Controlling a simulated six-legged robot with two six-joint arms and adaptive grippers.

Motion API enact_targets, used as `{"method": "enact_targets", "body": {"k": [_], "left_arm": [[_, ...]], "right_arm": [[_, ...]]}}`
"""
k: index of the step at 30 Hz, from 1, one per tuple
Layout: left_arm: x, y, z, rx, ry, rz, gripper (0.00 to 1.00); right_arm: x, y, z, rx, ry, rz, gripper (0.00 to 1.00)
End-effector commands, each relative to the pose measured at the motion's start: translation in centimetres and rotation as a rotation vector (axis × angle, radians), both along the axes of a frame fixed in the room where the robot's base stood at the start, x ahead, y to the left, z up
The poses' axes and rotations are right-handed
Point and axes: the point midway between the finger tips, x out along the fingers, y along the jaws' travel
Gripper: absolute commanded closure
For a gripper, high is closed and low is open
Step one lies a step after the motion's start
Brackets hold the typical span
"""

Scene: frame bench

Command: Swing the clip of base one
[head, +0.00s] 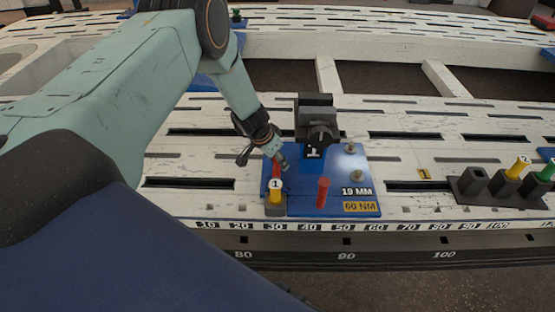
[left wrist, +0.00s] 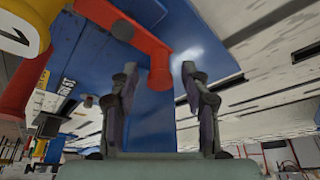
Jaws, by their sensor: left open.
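Base one is a blue plate (head: 340,180) on the white bench, marked 19 MM and 60 NM, with a black block (head: 316,118) at its back. A red upright (head: 323,191) stands at its front. Another red part (head: 276,170) shows behind a yellow cylinder marked 1 (head: 275,191). My left gripper (head: 264,157) is over the plate's left back corner. In the left wrist view the gripper (left wrist: 160,88) is open. The bent end of a red bar, likely the clip (left wrist: 145,45), appears between its fingertips; contact is unclear. My right gripper is out of view.
A dark rack (head: 490,187) with yellow and green pieces stands on the bench at the right. A numbered scale (head: 360,227) runs along the bench's front edge. The slotted bench between plate and rack is mostly clear.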

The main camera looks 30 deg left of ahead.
Motion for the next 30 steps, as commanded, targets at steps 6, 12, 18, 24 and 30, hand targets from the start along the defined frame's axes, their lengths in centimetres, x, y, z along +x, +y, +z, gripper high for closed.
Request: {"method": "enact_targets", "body": {"k": [6,12,18,24,30], "left_arm": [[0.11,-0.11,0.00,0.000,0.000,-0.001,0.67],[0.20,-0.22,0.00,0.000,0.000,0.000,0.84],[0.27,-0.30,0.00,0.000,0.000,0.000,1.00],[0.27,-0.29,0.02,0.000,0.000,0.001,1.00],[0.20,-0.11,0.04,0.001,0.000,0.043,1.00]], "right_arm": [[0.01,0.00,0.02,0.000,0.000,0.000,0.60],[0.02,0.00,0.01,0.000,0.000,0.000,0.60],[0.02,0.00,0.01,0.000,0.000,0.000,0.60],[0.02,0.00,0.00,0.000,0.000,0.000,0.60],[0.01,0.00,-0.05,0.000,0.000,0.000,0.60]]}}
